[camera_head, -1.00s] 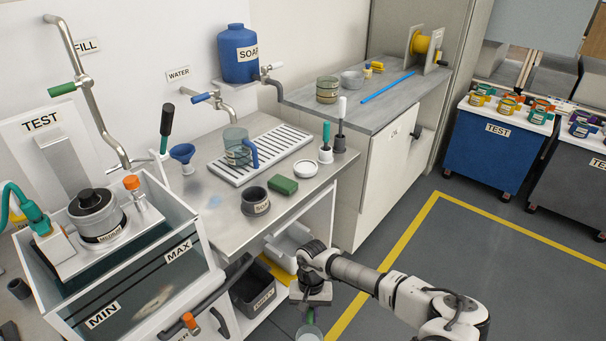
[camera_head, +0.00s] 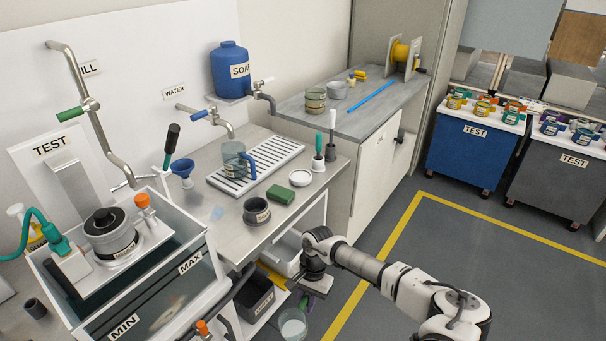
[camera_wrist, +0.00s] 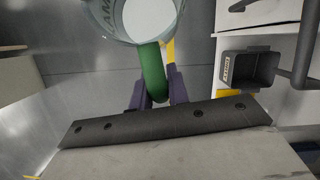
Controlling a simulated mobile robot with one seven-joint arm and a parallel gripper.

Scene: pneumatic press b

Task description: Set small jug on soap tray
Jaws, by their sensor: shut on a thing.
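A small clear jug (camera_head: 292,326) with a green handle hangs from my gripper (camera_head: 305,300), low in front of the bench. In the wrist view the jug (camera_wrist: 138,14) is cut off at the top, and a whitish round surface shows in it. My gripper (camera_wrist: 155,95) is shut on its green handle (camera_wrist: 153,70). A pale slatted tray (camera_head: 279,154) lies on the bench below the soap and water taps; I see no label on it. A larger clear jug with a blue handle (camera_head: 236,160) stands on its left part. Its right part is bare.
The blue soap tank (camera_head: 231,70) and its tap (camera_head: 264,97) are above the tray. A green sponge (camera_head: 280,194), dark cup (camera_head: 256,211), white dish (camera_head: 300,178) and brushes (camera_head: 318,150) stand along the bench front. A dark bin (camera_head: 254,298) sits beneath.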

